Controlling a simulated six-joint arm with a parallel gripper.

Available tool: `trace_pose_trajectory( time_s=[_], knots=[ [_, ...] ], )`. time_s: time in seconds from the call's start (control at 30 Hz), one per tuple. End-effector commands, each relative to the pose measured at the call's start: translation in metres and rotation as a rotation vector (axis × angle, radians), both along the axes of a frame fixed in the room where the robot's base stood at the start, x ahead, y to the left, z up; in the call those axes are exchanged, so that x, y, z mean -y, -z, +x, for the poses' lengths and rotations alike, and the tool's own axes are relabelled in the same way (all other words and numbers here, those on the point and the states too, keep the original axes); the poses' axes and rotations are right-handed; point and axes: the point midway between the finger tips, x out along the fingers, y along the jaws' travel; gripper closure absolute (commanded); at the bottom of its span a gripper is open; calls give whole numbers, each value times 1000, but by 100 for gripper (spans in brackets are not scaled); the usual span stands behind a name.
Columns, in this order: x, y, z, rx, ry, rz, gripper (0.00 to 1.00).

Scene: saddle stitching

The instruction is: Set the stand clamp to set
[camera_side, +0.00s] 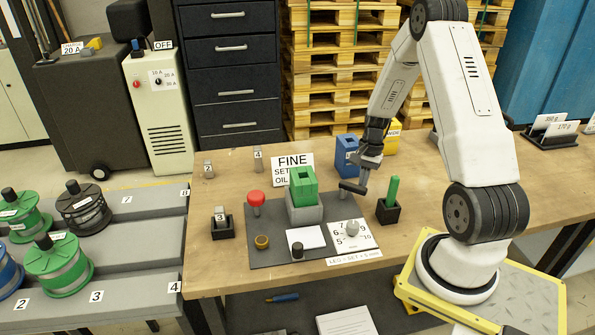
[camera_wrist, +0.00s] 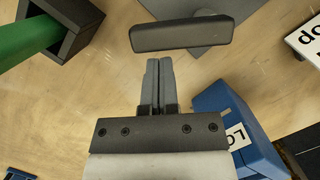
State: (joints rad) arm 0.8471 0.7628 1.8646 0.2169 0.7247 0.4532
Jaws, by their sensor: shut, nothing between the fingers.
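A dark bar-shaped handle (camera_side: 352,187) sits at the right edge of the grey base plate (camera_side: 278,252); it looks like the stand clamp's lever, but no clamp label shows. In the wrist view the handle (camera_wrist: 187,34) lies crosswise just beyond the fingertips. My gripper (camera_side: 364,178) is shut and empty, pointing down close to the handle. In the wrist view the two fingers of my gripper (camera_wrist: 160,62) lie together, with a small gap of table seen before the handle. A green block (camera_side: 303,187) sits in a grey stand (camera_side: 304,213) on the plate.
A green-handled tool (camera_side: 393,190) stands in a black holder (camera_side: 388,212) right of the handle. A blue box (camera_side: 346,150) and a yellow box (camera_side: 390,138) stand behind. A red knob (camera_side: 256,198), numbered dial (camera_side: 352,229) and "FINE" sign (camera_side: 292,168) surround the stand.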

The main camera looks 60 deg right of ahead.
Motion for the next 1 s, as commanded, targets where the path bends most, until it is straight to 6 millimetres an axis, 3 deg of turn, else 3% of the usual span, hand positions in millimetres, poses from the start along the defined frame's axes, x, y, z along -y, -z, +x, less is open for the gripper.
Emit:
trace_pose_trajectory(
  time_s=[0.33,0.67,1.0],
  knots=[
    [-4,0,-1,0,25,1,100],
    [-19,0,-6,-2,207,5,100],
    [-22,1,-6,-7,210,11,100]
  ],
)
